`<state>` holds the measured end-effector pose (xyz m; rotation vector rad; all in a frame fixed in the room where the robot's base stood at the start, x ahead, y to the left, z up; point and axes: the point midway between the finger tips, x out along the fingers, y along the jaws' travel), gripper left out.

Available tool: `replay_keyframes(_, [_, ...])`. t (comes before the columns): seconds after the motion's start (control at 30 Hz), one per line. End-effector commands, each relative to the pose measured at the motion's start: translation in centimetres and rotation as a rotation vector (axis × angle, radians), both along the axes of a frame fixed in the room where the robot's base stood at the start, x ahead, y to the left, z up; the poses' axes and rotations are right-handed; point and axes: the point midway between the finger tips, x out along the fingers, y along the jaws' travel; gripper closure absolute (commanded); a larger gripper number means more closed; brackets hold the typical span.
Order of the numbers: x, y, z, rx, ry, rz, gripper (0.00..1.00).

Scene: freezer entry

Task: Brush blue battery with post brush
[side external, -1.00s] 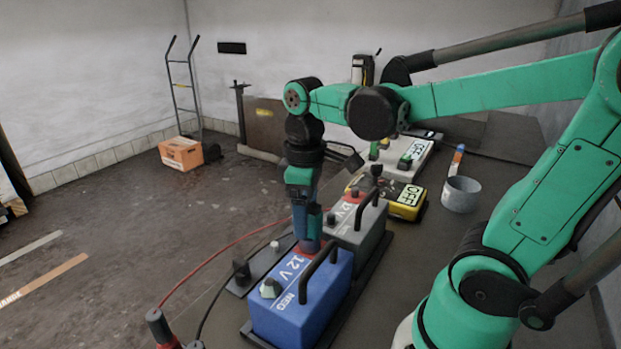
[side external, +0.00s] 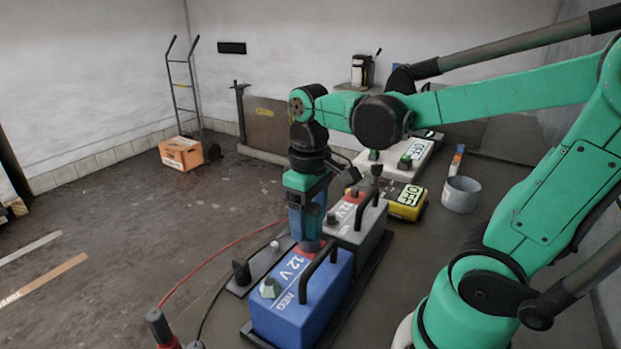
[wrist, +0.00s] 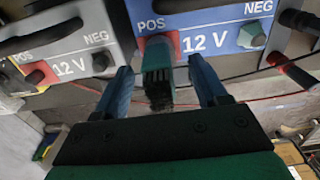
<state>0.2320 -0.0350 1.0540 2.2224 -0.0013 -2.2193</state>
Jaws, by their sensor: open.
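The blue battery (side external: 300,295), marked 12 V, stands at the front of the bench in the side view. It also shows at the top of the wrist view (wrist: 205,50), with its red POS patch and NEG post. My gripper (side external: 310,240) points down at the battery's red POS end. In the wrist view my gripper (wrist: 160,80) is open, one blue finger on each side of a teal piece with dark bristles, seemingly the post brush (wrist: 158,75). The brush is at the POS end; the post there is hidden. Whether the fingers touch the brush, I cannot tell.
A grey 12 V battery (side external: 355,235) with a black handle stands right behind the blue one. Red and black cables run at left.

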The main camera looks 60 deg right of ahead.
Motion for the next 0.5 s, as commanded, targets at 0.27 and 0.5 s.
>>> replay_keyframes(0.27, [0.0, 0.0, 0.02, 0.0, 0.0, 0.0, 0.68])
replay_keyframes(0.5, [0.0, 0.0, 0.03, 0.0, 0.0, 0.0, 1.0])
